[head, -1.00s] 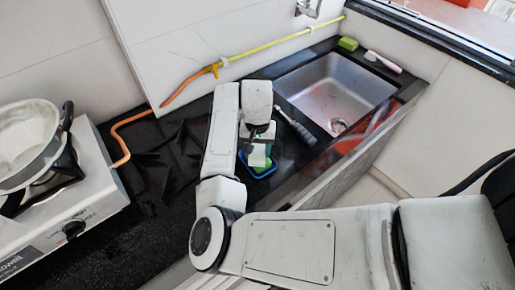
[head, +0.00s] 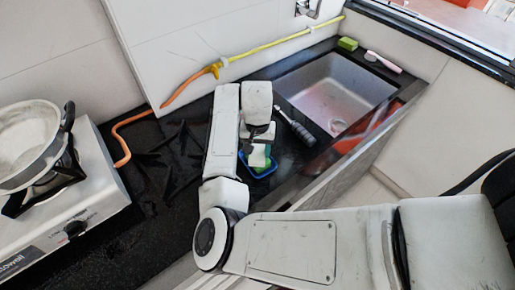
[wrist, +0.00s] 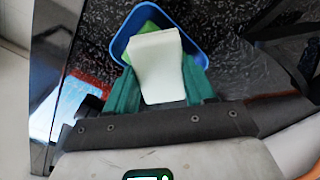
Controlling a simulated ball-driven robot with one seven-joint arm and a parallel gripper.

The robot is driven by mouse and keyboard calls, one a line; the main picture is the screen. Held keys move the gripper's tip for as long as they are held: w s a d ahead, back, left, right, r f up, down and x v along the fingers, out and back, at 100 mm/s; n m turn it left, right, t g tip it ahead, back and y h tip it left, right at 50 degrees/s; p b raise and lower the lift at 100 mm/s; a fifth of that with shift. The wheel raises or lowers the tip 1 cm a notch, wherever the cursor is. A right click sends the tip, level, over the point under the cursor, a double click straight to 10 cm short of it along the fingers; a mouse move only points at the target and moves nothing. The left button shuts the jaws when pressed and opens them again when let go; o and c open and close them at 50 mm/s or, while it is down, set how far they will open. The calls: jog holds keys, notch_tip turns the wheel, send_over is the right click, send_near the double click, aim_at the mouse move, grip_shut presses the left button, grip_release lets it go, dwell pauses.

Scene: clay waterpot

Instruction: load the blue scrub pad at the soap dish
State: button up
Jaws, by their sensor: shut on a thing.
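My gripper (wrist: 158,72) has teal fingers and is shut on a pale, whitish pad (wrist: 158,50), the only pad I see in its grip. The pad's colour looks white rather than blue here. The pad's far end is over the blue soap dish (wrist: 117,45); I cannot tell whether it touches anything inside. A green piece (wrist: 147,30) lies in the dish, partly hidden by the pad. In the head view, the blue dish (head: 272,171) sits on the black counter below my gripper (head: 258,153), and my arm hides part of it.
A dark-handled tool (head: 296,128) lies on the counter right of my gripper, close to the sink (head: 335,90). A green block (head: 347,44) and a pink-and-white brush (head: 383,62) lie behind the sink. A stove with a pan (head: 28,140) stands at left.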

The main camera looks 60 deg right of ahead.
aim_at(258, 151)
dwell(0.4)
notch_tip(258, 151, up, 7)
jog(key=p, duration=0.7)
jog(key=shift+s+f, duration=0.1)
dwell(0.8)
